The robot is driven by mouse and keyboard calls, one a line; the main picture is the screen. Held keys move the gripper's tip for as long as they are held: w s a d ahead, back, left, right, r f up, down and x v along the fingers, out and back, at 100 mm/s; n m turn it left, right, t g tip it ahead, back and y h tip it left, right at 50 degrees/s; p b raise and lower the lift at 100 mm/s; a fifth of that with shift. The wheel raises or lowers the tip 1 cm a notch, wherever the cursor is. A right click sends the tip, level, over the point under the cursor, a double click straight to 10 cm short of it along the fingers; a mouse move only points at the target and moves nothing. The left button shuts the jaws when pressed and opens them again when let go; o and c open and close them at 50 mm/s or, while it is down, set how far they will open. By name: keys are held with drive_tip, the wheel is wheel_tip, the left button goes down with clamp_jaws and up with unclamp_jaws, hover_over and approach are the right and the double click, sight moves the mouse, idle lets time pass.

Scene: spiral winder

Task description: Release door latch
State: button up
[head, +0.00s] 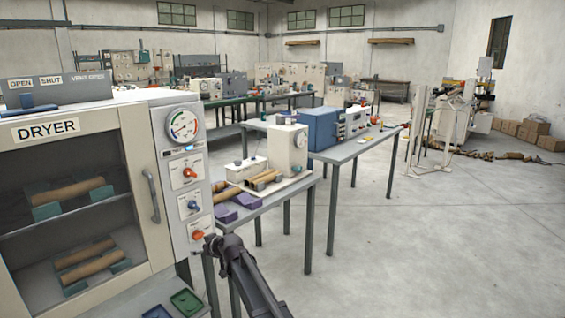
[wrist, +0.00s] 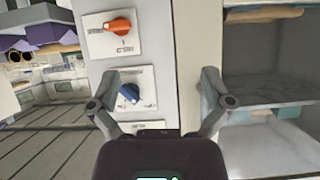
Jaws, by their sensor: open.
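The cream dryer (head: 60,117) stands at the left in the head view, its glazed door (head: 157,240) closed with a grey handle (head: 151,195). Its control panel has an upper red-orange knob (head: 190,172), a middle blue knob (head: 194,206) and a lower orange knob (head: 198,235). I cannot read which is the latch. My gripper (head: 222,243) is close to the lower panel. In the wrist view, which looks inverted, my open, empty gripper (wrist: 160,80) has fingers spread before the panel; the blue knob (wrist: 129,94) and orange knob (wrist: 121,26) show there.
Tubes on green supports lie on shelves behind the door glass. A grey table (head: 262,197) with a cream machine (head: 287,149) and tubes stands right of the dryer. Green and blue trays sit below the panel.

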drive_tip(key=s+d+f+m+g+h+b, duration=0.15)
drive_tip(key=s+d+f, duration=0.25)
drive_tip(key=d, duration=0.5)
drive_tip(key=s+d+f+m+g+h+b, duration=0.15)
drive_tip(key=s+d+f, duration=0.25)
drive_tip(key=d, duration=0.4)
drive_tip(key=s+d+f+m+g+h+b, duration=0.15)
drive_tip(key=s+d+f, duration=0.3)
drive_tip(key=d, duration=0.45)
drive_tip(key=s+d+f+m+g+h+b, duration=0.2)
drive_tip(key=s+d+f, duration=0.1)
drive_tip(key=s+d, duration=0.6)
drive_tip(key=s+d+f+m+g+h+b, duration=0.1)
drive_tip(key=s+d+f+m+h+b, duration=0.15)
drive_tip(key=s+d, duration=0.65)
wheel_tip(320, 180, up, 19)
drive_tip(key=w+p, duration=0.1)
drive_tip(key=p, duration=1.8)
drive_tip(key=shift+w+d+f, duration=0.15)
drive_tip(key=shift+d+f, duration=0.05)
drive_tip(key=shift+d, duration=0.1)
drive_tip(key=c, duration=0.6)
